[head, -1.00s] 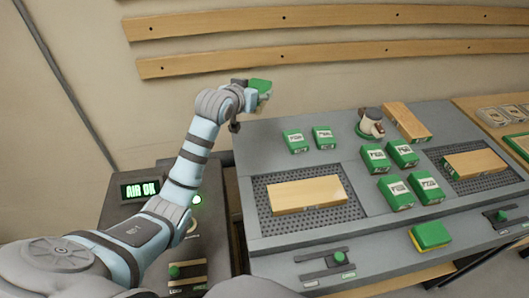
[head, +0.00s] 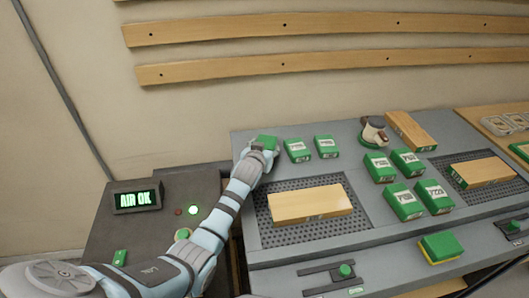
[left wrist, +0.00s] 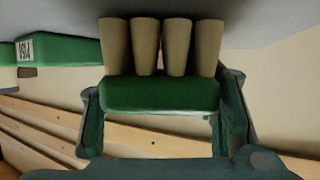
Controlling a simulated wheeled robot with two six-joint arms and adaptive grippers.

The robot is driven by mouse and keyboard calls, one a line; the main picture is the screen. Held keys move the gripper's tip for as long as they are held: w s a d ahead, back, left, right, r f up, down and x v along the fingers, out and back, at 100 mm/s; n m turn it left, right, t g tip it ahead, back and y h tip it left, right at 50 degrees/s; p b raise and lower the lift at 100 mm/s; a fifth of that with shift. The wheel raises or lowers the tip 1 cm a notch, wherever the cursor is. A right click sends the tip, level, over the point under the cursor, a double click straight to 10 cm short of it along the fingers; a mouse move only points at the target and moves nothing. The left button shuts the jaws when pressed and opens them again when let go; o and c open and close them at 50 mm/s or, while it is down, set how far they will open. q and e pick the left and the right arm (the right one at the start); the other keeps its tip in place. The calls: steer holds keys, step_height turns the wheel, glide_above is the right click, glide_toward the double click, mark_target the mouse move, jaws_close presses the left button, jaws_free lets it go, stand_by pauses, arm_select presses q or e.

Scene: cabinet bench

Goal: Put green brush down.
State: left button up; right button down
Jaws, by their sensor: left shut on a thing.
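My left gripper (head: 261,150) is shut on the green brush (head: 265,142) at the left back corner of the grey bench (head: 245,215). In the left wrist view the brush (left wrist: 160,94) is a green block with several tan bristle tufts, gripped between the two fingers. The tufts point toward the grey bench surface (left wrist: 250,25) and end at or very close to it; I cannot tell whether they touch. In the head view my gripper partly hides the brush. My right gripper is not in view.
Two labelled green boxes (head: 298,150) stand just right of the brush. A wooden block (head: 310,205) lies on a perforated mat in front. More green boxes (head: 405,202), a cream and red-brown tool (head: 374,131) and a sponge (head: 440,246) are further right. A control box (head: 137,197) is at left.

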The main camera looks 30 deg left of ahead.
arm_select(q)
steer(key=shift+f, duration=0.15)
steer(key=shift+f, duration=0.15)
steer(key=o, duration=1.4)
